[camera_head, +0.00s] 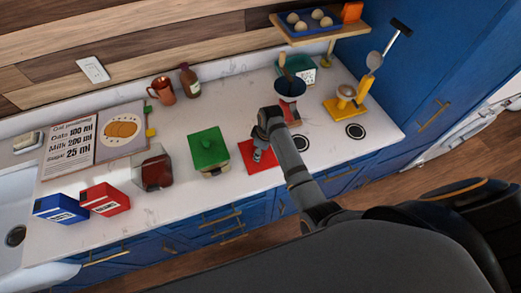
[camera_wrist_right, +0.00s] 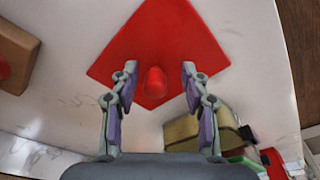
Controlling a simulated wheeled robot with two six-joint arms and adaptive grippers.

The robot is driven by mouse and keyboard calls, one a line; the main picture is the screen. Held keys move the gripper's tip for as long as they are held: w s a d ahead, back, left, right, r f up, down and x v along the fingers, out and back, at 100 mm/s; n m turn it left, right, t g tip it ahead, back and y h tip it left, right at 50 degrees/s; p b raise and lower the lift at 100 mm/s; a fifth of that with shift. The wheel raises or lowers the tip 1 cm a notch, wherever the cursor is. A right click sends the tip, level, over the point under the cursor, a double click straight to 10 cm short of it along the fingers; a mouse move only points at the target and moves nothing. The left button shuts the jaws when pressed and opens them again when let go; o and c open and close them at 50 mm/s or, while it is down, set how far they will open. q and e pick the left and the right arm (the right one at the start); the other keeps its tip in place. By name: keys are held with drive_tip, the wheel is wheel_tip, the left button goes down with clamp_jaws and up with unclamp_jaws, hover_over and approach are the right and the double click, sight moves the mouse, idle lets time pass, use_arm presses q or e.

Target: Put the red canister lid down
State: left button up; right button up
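The red canister lid (camera_head: 262,166) is a flat red square lying on the white counter to the right of the green-lidded canister (camera_head: 208,148). My right gripper (camera_head: 258,156) is above the lid. In the wrist view its two fingers (camera_wrist_right: 157,80) stand apart on either side of the knob, with a visible gap on each side. An open-looking canister with dark red contents (camera_head: 153,171) stands left of the green-lidded one. My left gripper is not in view.
Blue (camera_head: 60,208) and red (camera_head: 104,199) boxes stand at the front left, by a recipe board (camera_head: 122,130). A mug (camera_head: 162,90) and bottle (camera_head: 189,80) stand at the back. A blue pot (camera_head: 290,88) is behind my right arm. Counter left of the lid is partly clear.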

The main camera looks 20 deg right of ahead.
sight(262, 156)
drive_tip(key=shift+w, duration=0.3)
drive_tip(key=r, duration=0.1)
drive_tip(key=r+b, duration=0.1)
drive_tip(key=r, duration=0.2)
drive_tip(key=shift+s+d+r+b, duration=0.2)
drive_tip(key=shift+s+b, duration=0.1)
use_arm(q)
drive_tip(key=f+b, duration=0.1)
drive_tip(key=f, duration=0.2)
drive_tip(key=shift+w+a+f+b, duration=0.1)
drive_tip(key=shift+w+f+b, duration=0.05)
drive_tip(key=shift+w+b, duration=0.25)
use_arm(e)
wheel_tip(262, 156, up, 7)
drive_tip(key=shift+s+d+r, duration=0.2)
drive_tip(key=shift+s+d, duration=0.25)
